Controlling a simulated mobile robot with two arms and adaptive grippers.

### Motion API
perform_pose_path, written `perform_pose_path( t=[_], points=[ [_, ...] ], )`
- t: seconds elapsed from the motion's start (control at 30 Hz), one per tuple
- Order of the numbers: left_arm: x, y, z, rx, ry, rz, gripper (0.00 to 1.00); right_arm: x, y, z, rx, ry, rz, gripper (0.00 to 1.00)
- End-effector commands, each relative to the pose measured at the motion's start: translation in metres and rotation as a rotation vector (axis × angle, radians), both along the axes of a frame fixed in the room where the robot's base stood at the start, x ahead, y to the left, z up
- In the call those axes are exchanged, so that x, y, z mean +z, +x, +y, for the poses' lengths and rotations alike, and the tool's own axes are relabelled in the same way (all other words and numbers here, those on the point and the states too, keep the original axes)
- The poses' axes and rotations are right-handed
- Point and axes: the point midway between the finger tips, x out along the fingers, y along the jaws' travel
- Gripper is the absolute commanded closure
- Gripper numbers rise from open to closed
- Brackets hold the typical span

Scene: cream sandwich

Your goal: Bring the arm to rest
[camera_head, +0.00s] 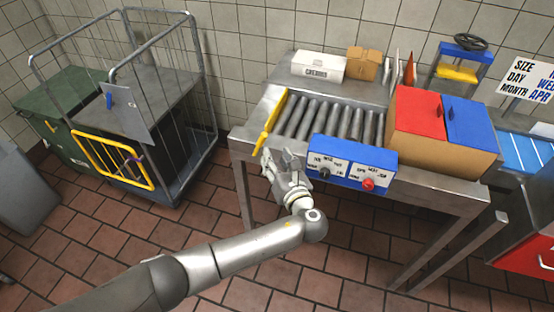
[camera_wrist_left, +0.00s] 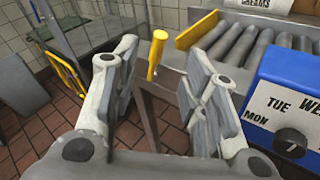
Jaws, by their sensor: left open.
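My left arm (camera_head: 245,252) comes in from the bottom left of the head view. My left gripper (camera_head: 281,163) is by the near left corner of the steel roller table (camera_head: 420,183), just left of the blue control box. In the left wrist view the left gripper (camera_wrist_left: 160,100) has its two fingers spread wide apart with nothing held between them. A yellow lever (camera_head: 268,127) stands at the table's left edge. It also shows beyond the fingers in the wrist view (camera_wrist_left: 157,54), and appears apart from them. My right gripper is not seen.
The blue control box (camera_head: 338,147) with knobs is right of the gripper. A cardboard box with red and blue lids (camera_head: 443,130) stands on the table. A white carton (camera_head: 318,66) is behind the rollers. A wire cage trolley (camera_head: 170,100) stands left. Tiled floor between is clear.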

Motion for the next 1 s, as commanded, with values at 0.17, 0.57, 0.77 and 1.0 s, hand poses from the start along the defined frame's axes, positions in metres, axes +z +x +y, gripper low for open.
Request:
perform_pose_path(
  t=[0.17, 0.57, 0.77, 1.0],
  points=[
    [0.000, 0.000, 0.000, 0.000, 0.000, 0.000, 0.60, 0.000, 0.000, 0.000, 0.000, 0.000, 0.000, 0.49],
    [-0.041, -0.003, 0.013, 0.026, -0.109, 0.071, 0.60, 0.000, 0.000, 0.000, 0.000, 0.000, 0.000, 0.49],
    [-0.171, -0.039, 0.052, 0.181, -0.509, 0.270, 0.60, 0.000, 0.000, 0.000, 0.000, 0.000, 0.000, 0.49],
    [-0.319, -0.139, 0.099, 0.567, -1.050, 0.417, 0.60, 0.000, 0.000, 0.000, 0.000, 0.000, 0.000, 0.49]
  ],
)
